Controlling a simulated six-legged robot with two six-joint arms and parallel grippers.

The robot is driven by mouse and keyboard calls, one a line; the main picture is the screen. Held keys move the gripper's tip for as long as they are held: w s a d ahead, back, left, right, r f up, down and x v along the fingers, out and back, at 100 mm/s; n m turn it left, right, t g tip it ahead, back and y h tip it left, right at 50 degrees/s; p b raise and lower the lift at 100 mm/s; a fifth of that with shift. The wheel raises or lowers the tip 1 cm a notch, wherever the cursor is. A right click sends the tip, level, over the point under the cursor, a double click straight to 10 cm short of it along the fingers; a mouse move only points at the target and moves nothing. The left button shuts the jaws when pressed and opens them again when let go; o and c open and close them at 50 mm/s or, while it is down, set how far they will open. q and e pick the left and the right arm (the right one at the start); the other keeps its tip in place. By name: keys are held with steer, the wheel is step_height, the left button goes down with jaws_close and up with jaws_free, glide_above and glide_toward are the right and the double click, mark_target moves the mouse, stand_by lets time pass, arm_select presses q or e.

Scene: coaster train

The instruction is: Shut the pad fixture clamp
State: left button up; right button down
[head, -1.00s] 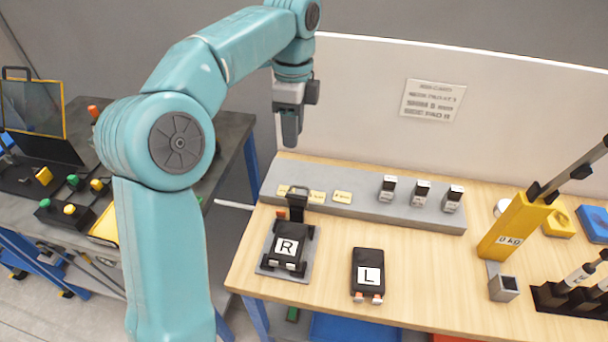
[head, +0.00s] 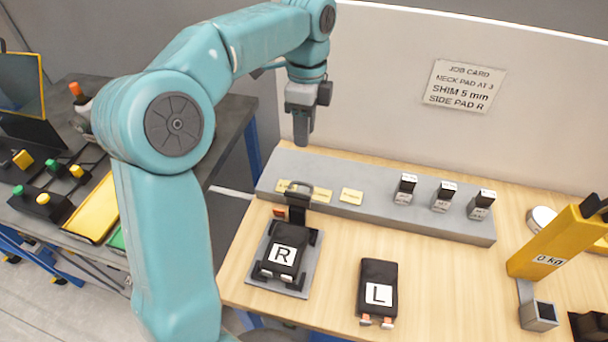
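The pad fixture (head: 256,272) is a grey plate at the left of the wooden bench. A black pad marked R (head: 285,254) lies in it between black brackets. The clamp (head: 298,200) stands upright at the fixture's back edge, its dark loop handle raised above the pad. My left gripper (head: 301,132) hangs pointing down above the grey rail behind the clamp, apart from it. Its fingers look close together, but I cannot tell whether they are shut. A second black pad marked L (head: 377,290) lies on the bench to the right.
A grey rail (head: 400,222) runs along the bench back with yellow labels and several small black-and-white blocks (head: 404,190). A yellow device marked 0 kg (head: 556,245) stands at the right. A job card (head: 464,86) hangs on the white panel. Bare bench lies between the pads.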

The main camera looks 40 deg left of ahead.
mark_target(303, 183)
arm_select(q)
steer(key=f, duration=1.3)
steer(key=shift+s+f, duration=0.1)
steer(key=shift+s, duration=0.25)
steer(key=shift+w+f, duration=0.2)
steer(key=shift+f, duration=0.05)
steer(key=shift+s+d+r, duration=0.15)
steer(key=shift+s+d, duration=0.05)
steer(key=shift+s, duration=0.2)
steer(key=shift+c, duration=0.7)
steer(key=shift+a, duration=0.1)
steer(key=c, duration=0.5)
steer(key=shift+w, duration=0.25)
jaws_close()
steer(key=shift+s+b, duration=0.1)
steer(key=shift+b, duration=0.2)
